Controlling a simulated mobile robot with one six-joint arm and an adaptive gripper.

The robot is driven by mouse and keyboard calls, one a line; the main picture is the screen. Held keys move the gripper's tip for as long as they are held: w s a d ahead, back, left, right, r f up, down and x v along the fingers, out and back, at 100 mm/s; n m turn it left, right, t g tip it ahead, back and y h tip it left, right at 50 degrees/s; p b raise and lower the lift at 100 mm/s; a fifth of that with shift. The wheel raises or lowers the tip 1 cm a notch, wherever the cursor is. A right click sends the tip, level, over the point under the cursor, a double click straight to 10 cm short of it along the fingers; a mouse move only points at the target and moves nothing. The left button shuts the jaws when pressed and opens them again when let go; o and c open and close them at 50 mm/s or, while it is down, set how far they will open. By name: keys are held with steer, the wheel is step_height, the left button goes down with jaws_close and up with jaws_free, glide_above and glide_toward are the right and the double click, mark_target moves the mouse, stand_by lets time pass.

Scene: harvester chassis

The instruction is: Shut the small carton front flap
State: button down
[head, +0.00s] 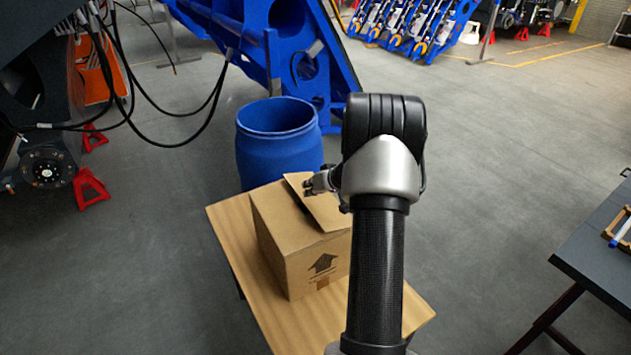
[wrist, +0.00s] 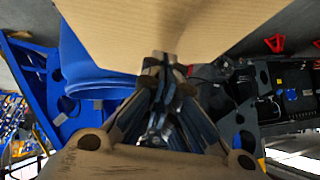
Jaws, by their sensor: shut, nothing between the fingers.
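The small brown carton (head: 285,228) stands upright on a wooden-topped table, with a printed arrow on the side facing the head camera. One top flap (head: 316,205) stands tilted up over a dark gap, so the top is partly open. My gripper (head: 311,186) is shut and empty at the flap's upper edge. In the wrist view its closed fingertips (wrist: 166,62) reach the edge of a broad cardboard panel (wrist: 180,28); whether they touch it I cannot tell. My arm hides the carton's right part and the other flaps.
The wooden tabletop (head: 262,310) has bare room left of and before the carton. A blue barrel (head: 278,150) stands close behind it. A dark table (head: 600,250) is at the right. Hoses and red stands are at the left.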

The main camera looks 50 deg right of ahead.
steer(key=shift+a+f, duration=0.15)
steer(key=shift+f, duration=0.4)
steer(key=shift+w+b, duration=0.1)
steer(key=shift+b, duration=0.2)
